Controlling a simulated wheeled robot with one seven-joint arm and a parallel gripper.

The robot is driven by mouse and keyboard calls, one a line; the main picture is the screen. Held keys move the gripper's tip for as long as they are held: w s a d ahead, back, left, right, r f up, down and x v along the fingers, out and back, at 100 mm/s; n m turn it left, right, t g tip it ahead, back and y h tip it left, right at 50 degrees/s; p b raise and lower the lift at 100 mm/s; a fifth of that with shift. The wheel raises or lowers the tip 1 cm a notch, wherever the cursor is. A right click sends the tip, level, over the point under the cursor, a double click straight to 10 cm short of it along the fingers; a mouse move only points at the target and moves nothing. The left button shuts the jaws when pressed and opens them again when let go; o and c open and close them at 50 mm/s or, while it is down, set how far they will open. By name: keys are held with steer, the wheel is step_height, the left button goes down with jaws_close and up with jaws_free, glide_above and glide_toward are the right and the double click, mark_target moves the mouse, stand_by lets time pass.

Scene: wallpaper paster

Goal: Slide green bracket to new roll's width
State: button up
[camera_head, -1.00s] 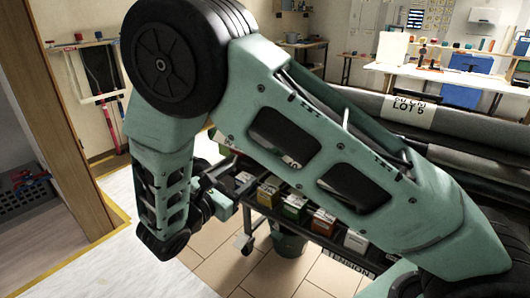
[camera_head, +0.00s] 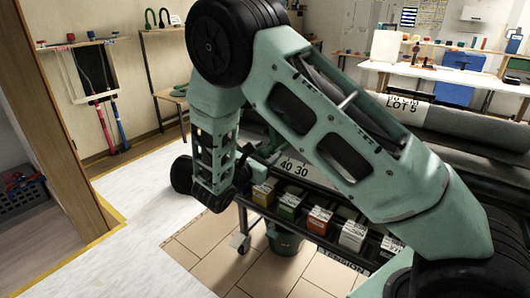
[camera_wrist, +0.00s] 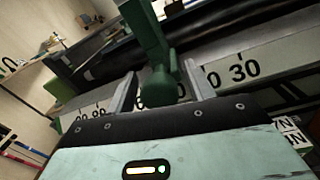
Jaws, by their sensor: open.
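The green bracket (camera_wrist: 150,35) is upright in the wrist view, with a rounded green knob (camera_wrist: 163,86) at its lower end. My gripper (camera_wrist: 160,84) is open, with one finger on each side of the knob. I cannot tell whether either finger touches it. A white scale with black numbers (camera_wrist: 240,72) runs behind the fingers; "30" is readable at right. In the head view the scale reads "40 30" (camera_head: 293,168), and my arm hides the bracket. A grey roll with a "LOT 5" label (camera_head: 405,104) lies at right; I cannot tell if it is the new roll.
A dark roll (camera_wrist: 100,55) lies behind the scale. Another green piece (camera_wrist: 60,90) stands at left in the wrist view. Several coloured boxes (camera_head: 290,206) sit on a shelf below the scale, above a green bucket (camera_head: 285,240). The pale floor at left (camera_head: 150,240) is clear.

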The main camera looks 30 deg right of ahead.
steer(key=shift+c, duration=0.2)
jaws_close()
steer(key=w, duration=0.1)
steer(key=w+a, duration=0.1)
steer(key=w, duration=0.1)
steer(key=w+a, duration=0.1)
steer(key=shift+w, duration=0.4)
steer(key=shift+o, duration=0.2)
jaws_free()
steer(key=v, duration=1.7)
steer(key=shift+a, duration=0.2)
